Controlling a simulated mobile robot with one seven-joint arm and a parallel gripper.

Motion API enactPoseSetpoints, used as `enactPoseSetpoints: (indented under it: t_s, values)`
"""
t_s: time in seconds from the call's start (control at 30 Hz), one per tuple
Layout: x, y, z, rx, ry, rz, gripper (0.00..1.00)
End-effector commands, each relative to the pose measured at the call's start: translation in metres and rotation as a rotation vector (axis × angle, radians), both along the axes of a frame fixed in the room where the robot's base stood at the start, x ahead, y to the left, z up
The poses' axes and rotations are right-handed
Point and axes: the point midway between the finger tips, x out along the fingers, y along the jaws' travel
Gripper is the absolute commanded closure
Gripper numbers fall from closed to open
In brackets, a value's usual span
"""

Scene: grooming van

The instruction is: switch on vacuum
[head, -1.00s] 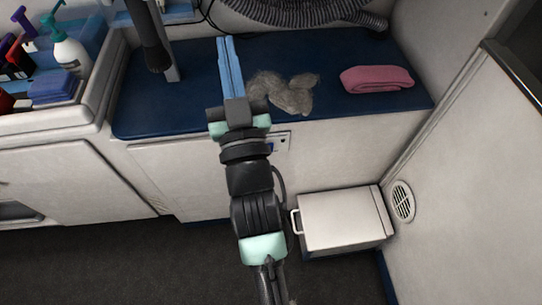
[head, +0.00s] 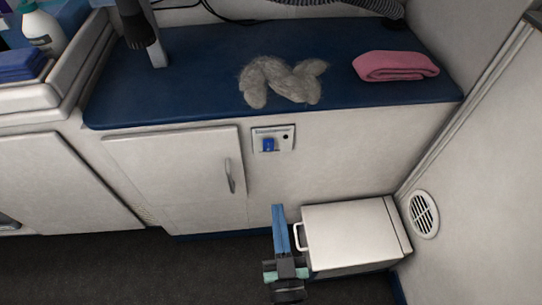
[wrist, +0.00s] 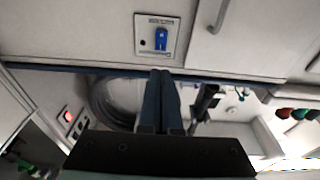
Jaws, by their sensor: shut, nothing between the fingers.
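A small pale switch panel (head: 286,133) with a blue switch (head: 268,145) and a dark round spot sits on the cabinet front, under the counter edge. In the wrist view the blue switch (wrist: 161,39) shows at the top, apart from my fingers. My gripper (head: 278,208) is low in front of the cabinet, below the panel, with its blue fingers shut and empty. The shut fingers also show in the wrist view (wrist: 161,73). A grey ribbed hose (head: 345,8) shows partly at the back of the counter.
A white box (head: 350,235) with a side handle stands on the floor close right of my gripper. A cabinet door handle (head: 229,176) sticks out left of the panel. Grey fur (head: 282,82) and a pink towel (head: 395,66) lie on the blue counter (head: 200,70). Floor is clear at left.

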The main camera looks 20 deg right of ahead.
Motion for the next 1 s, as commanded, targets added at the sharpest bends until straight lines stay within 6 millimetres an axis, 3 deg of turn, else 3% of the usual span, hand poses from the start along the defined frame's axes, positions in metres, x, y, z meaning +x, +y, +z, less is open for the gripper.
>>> enactPoseSetpoints:
  t_s: [0.27,0.7,1.0]
  values:
    - [0.012,-0.003,0.002,-0.001,-0.003,0.0,1.0]
    - [0.096,-0.027,0.016,-0.002,-0.005,0.0,1.0]
    - [0.13,-0.037,0.021,0.0,-0.001,0.0,1.0]
